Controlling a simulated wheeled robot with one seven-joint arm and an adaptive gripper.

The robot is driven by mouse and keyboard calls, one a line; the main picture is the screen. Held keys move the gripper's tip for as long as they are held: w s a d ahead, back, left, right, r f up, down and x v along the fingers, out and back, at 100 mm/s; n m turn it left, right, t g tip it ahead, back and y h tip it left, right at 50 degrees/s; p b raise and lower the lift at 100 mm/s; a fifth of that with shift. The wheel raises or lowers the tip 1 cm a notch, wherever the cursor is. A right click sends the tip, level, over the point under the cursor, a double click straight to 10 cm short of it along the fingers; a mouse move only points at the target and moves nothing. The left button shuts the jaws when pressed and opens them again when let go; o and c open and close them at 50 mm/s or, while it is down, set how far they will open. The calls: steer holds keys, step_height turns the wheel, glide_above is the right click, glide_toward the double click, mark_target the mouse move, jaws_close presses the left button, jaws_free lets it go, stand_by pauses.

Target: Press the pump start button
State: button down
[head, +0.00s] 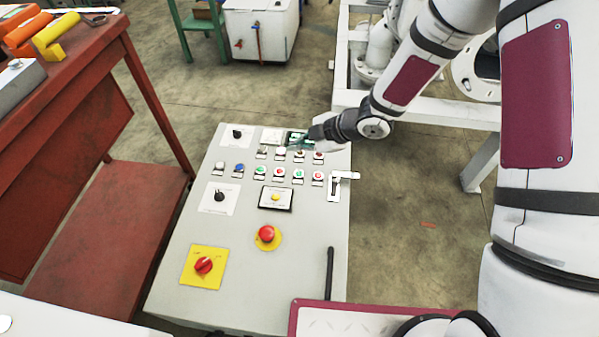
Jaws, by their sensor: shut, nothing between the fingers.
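A light grey control panel (215,290) stands in front of me with several small round buttons in two rows. Its lower row has a white button (219,167), a blue button (239,169), green buttons such as this green button (260,170), and red buttons such as this red button (318,175). The labels are too small to read, so I cannot tell which is the pump start button. My gripper (297,144) is shut and empty over the upper part of the panel, by the upper button row. It partly hides a display there. I cannot tell whether it touches a button.
A red emergency-style knob (266,233) and a red rotary switch (203,266) sit lower on the panel. A handle (330,273) stands at its right edge. A red table (85,110) with tools is at the left. White pipework and a frame (352,60) stand behind.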

mark_target(298, 175)
steer(key=shift+f+b, duration=3.9)
steer(key=shift+f, duration=0.5)
steer(key=shift+f, duration=0.4)
